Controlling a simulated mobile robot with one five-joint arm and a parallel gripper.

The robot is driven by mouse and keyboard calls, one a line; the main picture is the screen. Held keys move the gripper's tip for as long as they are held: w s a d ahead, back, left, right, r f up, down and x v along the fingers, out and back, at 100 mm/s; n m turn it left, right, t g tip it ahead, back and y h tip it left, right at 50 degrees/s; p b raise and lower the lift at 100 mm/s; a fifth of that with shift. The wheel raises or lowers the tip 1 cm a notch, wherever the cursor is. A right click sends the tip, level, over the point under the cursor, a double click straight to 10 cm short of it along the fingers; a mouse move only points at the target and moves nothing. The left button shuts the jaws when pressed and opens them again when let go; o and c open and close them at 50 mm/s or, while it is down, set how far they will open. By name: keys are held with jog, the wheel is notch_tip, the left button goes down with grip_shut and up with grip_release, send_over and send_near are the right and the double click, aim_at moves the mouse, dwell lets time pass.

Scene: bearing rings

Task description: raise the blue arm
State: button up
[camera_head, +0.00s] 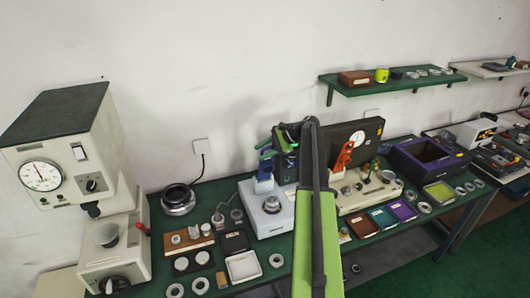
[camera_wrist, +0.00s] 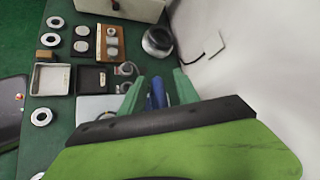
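The blue arm (camera_head: 264,185) stands upright on a pale blue-grey device (camera_head: 267,220) that carries a metal ring. In the wrist view the blue arm (camera_wrist: 157,93) shows between the two green fingers of my gripper (camera_wrist: 158,85), with a gap on each side. In the head view my gripper (camera_head: 266,148) is at the top of the blue arm, partly hidden by my own wrist. My gripper is open. Contact with the blue arm cannot be told. The arm's lower part is hidden in the wrist view.
A device with a red lever (camera_head: 344,156) stands just right of my arm. A large press with a dial (camera_head: 40,175) is at the left. Trays such as the white tray (camera_head: 243,266) and several rings lie on the green bench. A shelf (camera_head: 392,88) hangs on the wall.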

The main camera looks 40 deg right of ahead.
jog(key=shift+s, duration=0.1)
jog(key=p+v, duration=1)
jog(key=v, duration=0.7)
jog(key=shift+d, duration=0.2)
jog(key=shift+s, duration=0.15)
dwell(0.4)
